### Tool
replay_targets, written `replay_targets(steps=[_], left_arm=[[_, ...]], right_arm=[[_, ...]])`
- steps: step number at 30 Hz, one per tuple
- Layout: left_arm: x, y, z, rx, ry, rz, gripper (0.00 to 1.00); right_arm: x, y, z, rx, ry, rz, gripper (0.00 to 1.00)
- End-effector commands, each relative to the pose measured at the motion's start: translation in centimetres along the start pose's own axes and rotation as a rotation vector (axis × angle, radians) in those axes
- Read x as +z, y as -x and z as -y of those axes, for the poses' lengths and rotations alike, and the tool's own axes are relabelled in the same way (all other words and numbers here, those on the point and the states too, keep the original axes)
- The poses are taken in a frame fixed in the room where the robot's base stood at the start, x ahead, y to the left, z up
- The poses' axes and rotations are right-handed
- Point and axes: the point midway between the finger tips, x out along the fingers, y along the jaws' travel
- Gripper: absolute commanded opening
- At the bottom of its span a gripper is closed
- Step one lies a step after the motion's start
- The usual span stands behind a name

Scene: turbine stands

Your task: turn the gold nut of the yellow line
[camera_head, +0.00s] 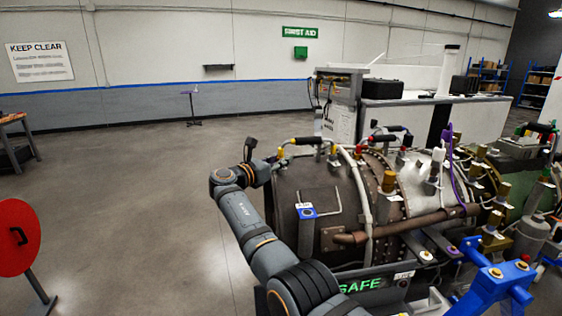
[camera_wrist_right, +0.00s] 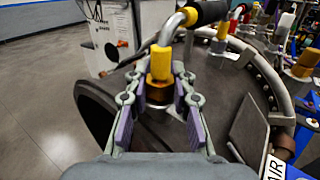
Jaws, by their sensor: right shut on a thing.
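The yellow line's fitting stands on the brown turbine casing (camera_head: 312,190). Its yellow collar (camera_wrist_right: 161,62) sits at the end of a bent metal pipe (camera_wrist_right: 172,28) with a black sleeve. The gold nut (camera_wrist_right: 158,91) is right below the collar. My right gripper (camera_wrist_right: 159,100) is shut on the gold nut, one purple-padded finger on each side. In the head view, my right gripper (camera_head: 268,166) is at the casing's left end, by the small yellow collar (camera_head: 281,153); the nut is too small to make out there. My left gripper is not in view.
A red-collared fitting (camera_head: 370,141) and more pipes stand to the right on the casing. A red round sign (camera_head: 16,237) stands at far left. The floor (camera_head: 120,200) between is clear.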

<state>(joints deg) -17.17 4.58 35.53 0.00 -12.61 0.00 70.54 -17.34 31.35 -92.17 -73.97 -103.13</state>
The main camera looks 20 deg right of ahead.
Motion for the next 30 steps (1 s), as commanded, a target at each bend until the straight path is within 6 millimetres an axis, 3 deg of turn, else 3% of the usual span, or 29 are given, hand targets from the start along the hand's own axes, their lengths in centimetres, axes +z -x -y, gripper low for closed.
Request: replay_targets(steps=[7, 8, 13, 30], left_arm=[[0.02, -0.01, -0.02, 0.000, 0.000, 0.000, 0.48], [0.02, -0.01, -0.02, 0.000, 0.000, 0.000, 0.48], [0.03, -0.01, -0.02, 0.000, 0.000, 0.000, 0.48], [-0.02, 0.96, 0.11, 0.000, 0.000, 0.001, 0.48]], right_arm=[[-0.18, 0.03, -0.03, 0.001, 0.001, -0.003, 0.00], [-0.18, 0.03, -0.03, 0.001, 0.001, -0.003, 0.26], [-0.13, 0.02, -0.03, 0.001, 0.001, -0.002, 0.48], [-0.01, -0.01, 0.10, 0.077, -0.002, -0.004, 0.48]])
